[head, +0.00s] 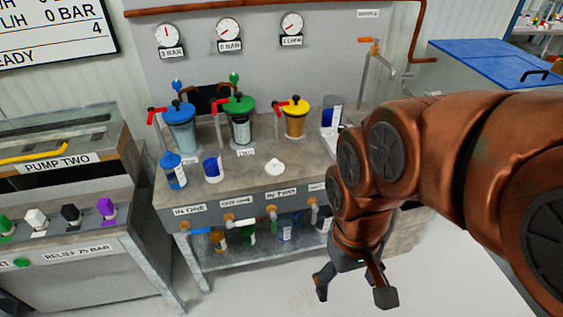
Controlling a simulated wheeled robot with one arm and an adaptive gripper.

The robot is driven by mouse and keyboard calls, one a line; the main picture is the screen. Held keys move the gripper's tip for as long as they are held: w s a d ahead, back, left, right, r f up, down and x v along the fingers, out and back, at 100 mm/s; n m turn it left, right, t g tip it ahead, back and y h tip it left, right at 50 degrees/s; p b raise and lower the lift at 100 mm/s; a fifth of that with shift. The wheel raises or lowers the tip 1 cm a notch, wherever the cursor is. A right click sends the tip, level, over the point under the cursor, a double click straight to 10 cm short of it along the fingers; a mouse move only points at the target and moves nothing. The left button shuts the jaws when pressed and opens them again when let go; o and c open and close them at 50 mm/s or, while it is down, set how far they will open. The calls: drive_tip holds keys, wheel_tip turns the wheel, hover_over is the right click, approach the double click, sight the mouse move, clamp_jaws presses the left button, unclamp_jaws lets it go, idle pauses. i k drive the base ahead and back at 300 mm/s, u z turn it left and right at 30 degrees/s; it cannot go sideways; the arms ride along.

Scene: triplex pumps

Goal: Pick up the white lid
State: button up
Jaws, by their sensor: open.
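The white lid (274,167) lies on the grey bench top, right of a small white and blue cup (212,167). It looks like a small round disc with a raised middle. My gripper (352,287) hangs at the lower right, in front of the bench and below its top, well to the right of the lid. It is open and apart from the lid, and nothing shows between its fingers. My copper-coloured arm comes in from the right and hides the bench's right end.
Behind the lid stand containers with blue (181,127), green (239,119) and yellow (295,118) tops and red-handled taps. A blue-capped bottle (175,171) stands at the bench's left end. Several bottles sit on the shelf below. Bench surface around the lid is clear.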

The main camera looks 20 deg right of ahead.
sight(273, 167)
drive_tip(key=u, duration=3.9)
drive_tip(key=k, duration=1.3)
drive_tip(key=z, duration=1.5)
